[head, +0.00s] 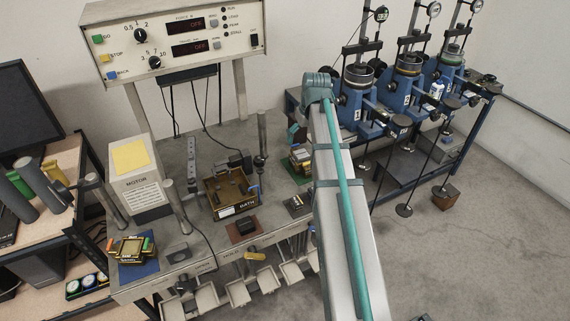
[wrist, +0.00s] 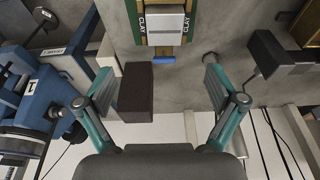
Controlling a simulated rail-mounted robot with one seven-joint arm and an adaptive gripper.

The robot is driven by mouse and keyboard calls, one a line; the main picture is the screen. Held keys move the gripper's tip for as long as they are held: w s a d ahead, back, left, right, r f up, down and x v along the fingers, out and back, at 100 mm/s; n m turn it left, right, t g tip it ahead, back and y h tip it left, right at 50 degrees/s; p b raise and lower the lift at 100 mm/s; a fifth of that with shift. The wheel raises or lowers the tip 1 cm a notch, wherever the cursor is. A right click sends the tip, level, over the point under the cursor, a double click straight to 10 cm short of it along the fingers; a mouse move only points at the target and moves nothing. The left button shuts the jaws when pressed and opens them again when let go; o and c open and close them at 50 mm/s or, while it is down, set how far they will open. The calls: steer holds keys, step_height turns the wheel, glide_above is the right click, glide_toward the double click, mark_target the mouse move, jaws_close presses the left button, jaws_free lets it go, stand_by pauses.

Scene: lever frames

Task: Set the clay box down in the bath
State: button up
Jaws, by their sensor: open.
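The clay box (wrist: 165,24) is at the top of the wrist view. In the head view, the green and tan box (head: 300,157) beside my arm appears to be the same one, on the bench. The bath (head: 230,207) is an open brown tray marked BATH, left of it on the bench. My gripper (wrist: 160,68) is open, fingers wide apart, short of the clay box.
A dark brown block (wrist: 135,88) shows between the fingers, nearer the left one; its distance is unclear. Blue lever frames (head: 405,90) stand at the right. A metal post (head: 262,135) rises between bath and clay box. A motor box (head: 138,180) stands left.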

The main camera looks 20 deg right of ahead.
mark_target(302, 154)
steer(key=shift+s+a+r, duration=0.15)
steer(key=shift+a, duration=0.3)
step_height(302, 154, down, 6)
steer(key=b, duration=0.4)
steer(key=shift+d, duration=0.1)
steer(key=shift+s+b+x, duration=0.2)
steer(key=shift+b+x, duration=0.1)
steer(key=shift+x, duration=0.5)
steer(key=shift+s+b+x, duration=0.2)
steer(key=shift+b+x, duration=0.15)
steer(key=shift+x, duration=0.45)
steer(key=shift+s+b+x, duration=0.15)
steer(key=shift+b+x, duration=0.15)
steer(key=shift+x, duration=0.5)
steer(key=c, duration=1.4)
steer(key=shift+r, duration=0.15)
steer(key=shift+w+r+p+v, duration=0.1)
steer(key=shift+w+p+v, duration=0.2)
steer(key=shift+p+v, duration=0.7)
steer(key=shift+w+r+p+v, duration=0.1)
steer(key=shift+w+p+v, duration=0.15)
steer(key=shift+p+v, duration=0.75)
steer(key=shift+w+p+v, duration=0.3)
steer(key=shift+p+v, duration=0.15)
steer(key=shift+v, duration=1)
